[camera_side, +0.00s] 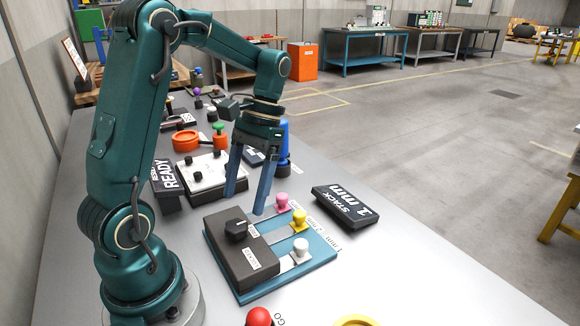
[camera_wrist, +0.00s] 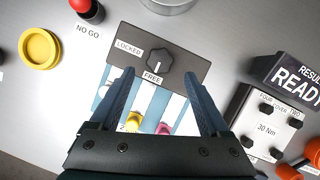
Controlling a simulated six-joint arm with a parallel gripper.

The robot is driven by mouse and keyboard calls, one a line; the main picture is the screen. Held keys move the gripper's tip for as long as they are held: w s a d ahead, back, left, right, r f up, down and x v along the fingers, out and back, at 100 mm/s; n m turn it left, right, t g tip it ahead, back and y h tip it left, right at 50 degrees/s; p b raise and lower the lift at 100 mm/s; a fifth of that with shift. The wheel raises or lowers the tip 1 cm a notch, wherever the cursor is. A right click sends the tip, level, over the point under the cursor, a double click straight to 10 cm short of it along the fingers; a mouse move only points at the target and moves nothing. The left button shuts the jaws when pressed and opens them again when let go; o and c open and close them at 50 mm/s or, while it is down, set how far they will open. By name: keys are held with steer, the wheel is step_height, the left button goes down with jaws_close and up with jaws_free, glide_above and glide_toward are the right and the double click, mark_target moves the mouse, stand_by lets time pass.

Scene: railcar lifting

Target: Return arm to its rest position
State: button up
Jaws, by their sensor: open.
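My gripper (camera_side: 247,190) hangs from my green arm with its two blue fingers apart and nothing between them. In the side view it is above and behind the lock block, near the pink knob. In the wrist view the fingers (camera_wrist: 157,95) frame the block's dark knob (camera_wrist: 159,61), whose white mark points toward FREE. The block (camera_side: 238,258) has a dark cover on a blue base (camera_side: 318,262). Pink (camera_side: 282,201), yellow (camera_side: 299,220) and white (camera_side: 301,249) knobs stand on its slides. The fingers partly cover the slides in the wrist view.
A black STACK 1 mm sign (camera_side: 345,206) lies right of the block. A READY sign (camera_side: 167,180), a white panel (camera_side: 205,174) and an orange ring (camera_side: 187,140) stand behind. A red NO GO button (camera_wrist: 81,5) and yellow dish (camera_wrist: 39,49) are nearby.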

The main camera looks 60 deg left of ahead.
steer(key=shift+r, duration=0.1)
steer(key=shift+w+d+r, duration=0.15)
steer(key=shift+d+r, duration=0.05)
steer(key=s+d+r+m+t, duration=0.2)
steer(key=d+t, duration=0.3)
steer(key=s+d+r+m+t+y, duration=0.1)
steer(key=d+r+t, duration=0.1)
steer(key=d+t, duration=0.2)
steer(key=shift+s+d+m+t, duration=0.35)
steer(key=shift+m+t, duration=0.05)
stand_by(0.4)
